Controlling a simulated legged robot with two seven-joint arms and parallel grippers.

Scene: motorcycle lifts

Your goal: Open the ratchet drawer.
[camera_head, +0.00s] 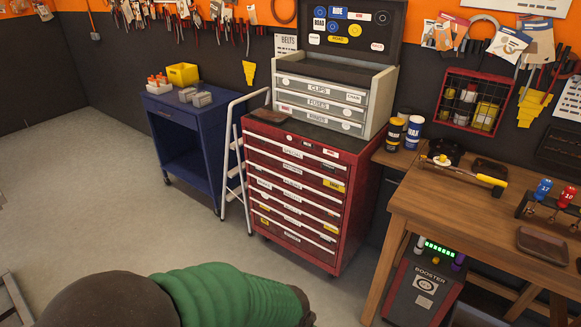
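A red tool cabinet (366,205) stands against the back wall near the middle of the view. Its front has a stack of several wide drawers (293,197) with pale pull edges and small labels, and all look shut. The labels are too small to read surely, so I cannot tell which is the ratchet drawer. A grey tool chest (381,92) with its lid up sits on top; its drawers are shut, and two labels read "CLIPS" and "FUSES". Neither of my grippers shows in this view.
A white step ladder (232,165) leans beside the cabinet's left, next to a blue cart (205,150). A wooden workbench (445,205) stands at right, with a booster unit (425,285) below. A green ribbed shape (235,295) fills the bottom foreground. Floor before the drawers is partly clear.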

